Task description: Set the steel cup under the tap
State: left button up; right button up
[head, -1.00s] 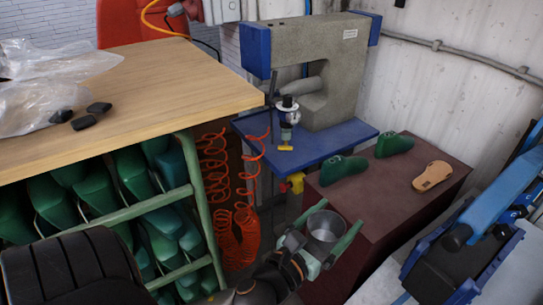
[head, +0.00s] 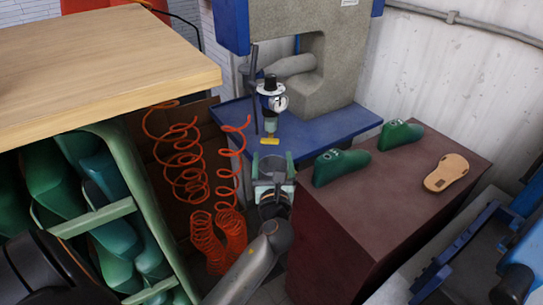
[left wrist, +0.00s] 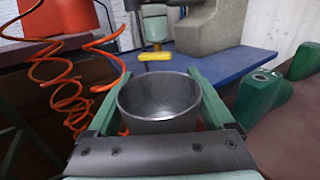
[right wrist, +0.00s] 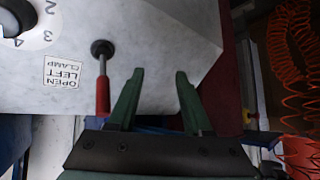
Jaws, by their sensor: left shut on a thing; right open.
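The steel cup (left wrist: 158,122) is open-topped and empty inside in the left wrist view. My left gripper (head: 273,158) is shut on it, with green fingers on both sides. In the head view the cup is small between the fingers, in front of the blue table's near edge. A yellow bar (head: 270,141) below a grey cylinder stands beyond the cup; it also shows in the left wrist view (left wrist: 155,56). My right gripper (right wrist: 155,75) is open and empty, beside a red-handled lever (right wrist: 102,95).
Orange coiled hoses (head: 185,165) hang left of my left arm. A brown box (head: 390,205) with green shoe lasts (head: 340,166) and a tan sole (head: 447,172) stands to the right.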

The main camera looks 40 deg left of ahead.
pick_arm(q)
jog(key=shift+w+a+f, duration=0.3)
jog(key=shift+w+a+f+b, duration=0.6)
jog(key=shift+w+b, duration=0.15)
jog(key=shift+b, duration=0.35)
jog(key=shift+w+a+f+b, duration=0.45)
jog(key=shift+w+b, duration=0.25)
jog(key=shift+b, duration=0.05)
jog(key=shift+w+a+r, duration=0.15)
jog(key=shift+w+r, duration=0.05)
jog(key=shift+w, duration=0.05)
jog(key=shift+w+a+p, duration=0.2)
jog(key=shift+p, duration=0.1)
grip_shut()
jog(key=shift+x, duration=1.1)
jog(key=shift+f+x, duration=0.2)
jog(key=shift+x, duration=0.95)
jog(key=shift+f+x, duration=0.25)
jog(key=shift+x, duration=0.9)
jog(key=shift+w+a+r+b, duration=0.15)
jog(key=shift+w+a+b, duration=0.1)
jog(key=shift+b, duration=0.05)
jog(key=shift+w+a+r, duration=0.1)
jog(key=shift+w+a, duration=0.05)
